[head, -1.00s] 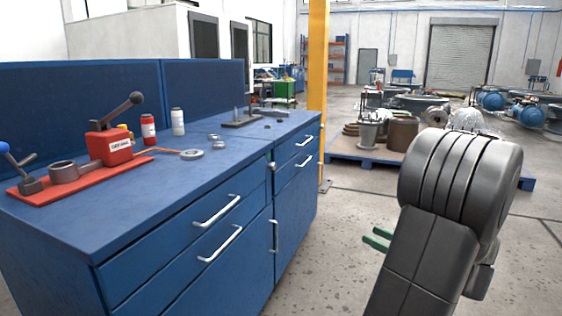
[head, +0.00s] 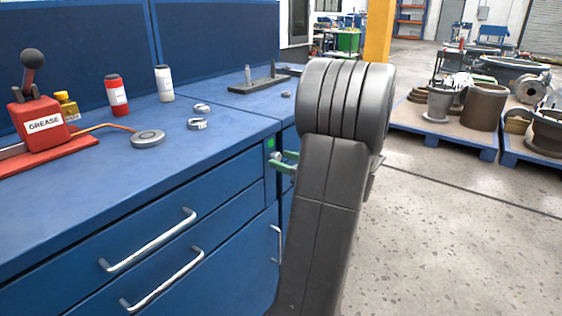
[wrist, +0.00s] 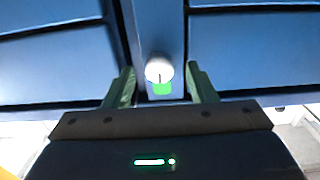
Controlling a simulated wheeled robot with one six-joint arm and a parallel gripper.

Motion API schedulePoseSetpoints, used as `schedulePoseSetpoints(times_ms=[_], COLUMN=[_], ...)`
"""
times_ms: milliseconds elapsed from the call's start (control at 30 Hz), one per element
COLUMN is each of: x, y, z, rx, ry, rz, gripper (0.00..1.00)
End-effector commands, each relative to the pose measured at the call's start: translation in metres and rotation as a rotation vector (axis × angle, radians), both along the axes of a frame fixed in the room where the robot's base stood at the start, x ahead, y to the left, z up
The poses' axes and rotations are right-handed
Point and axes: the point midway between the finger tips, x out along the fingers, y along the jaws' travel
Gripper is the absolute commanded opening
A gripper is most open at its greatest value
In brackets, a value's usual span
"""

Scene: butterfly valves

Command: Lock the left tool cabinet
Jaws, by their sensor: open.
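The left tool cabinet (head: 60,285) is blue, with silver bar handles on its front, and fills the left of the head view. In the wrist view a round silver lock (wrist: 159,69) with a dark vertical slot sits on the blue post between two front panels. A bright green mark (wrist: 162,88) shows just below it, and a green spot also shows in the head view (head: 270,143). My gripper (head: 283,163) is open, its green fingers pointing at this post. In the wrist view the fingers stand either side of the lock, apart from it.
On the worktop are a red grease pump (head: 42,120), a red bottle (head: 117,95), a white bottle (head: 164,83) and metal rings (head: 197,124). A second cabinet adjoins behind my arm, partly hidden. Pallets with valve parts (head: 470,105) stand at right. The floor before them is clear.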

Motion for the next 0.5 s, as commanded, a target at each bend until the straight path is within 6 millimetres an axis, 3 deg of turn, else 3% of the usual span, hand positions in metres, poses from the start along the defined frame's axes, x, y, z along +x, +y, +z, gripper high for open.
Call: schedulePoseSetpoints(times_ms=[167, 467, 500], x=[0.0074, 0.0085, 0.0084], y=[0.0106, 0.0115, 0.0114], z=[-0.0001, 0.0, 0.0], rx=[0.001, 0.001, 0.001], ry=[0.0, 0.001, 0.001], rz=[0.0, -0.001, -0.001], gripper=[0.51, 0.51, 0.43])
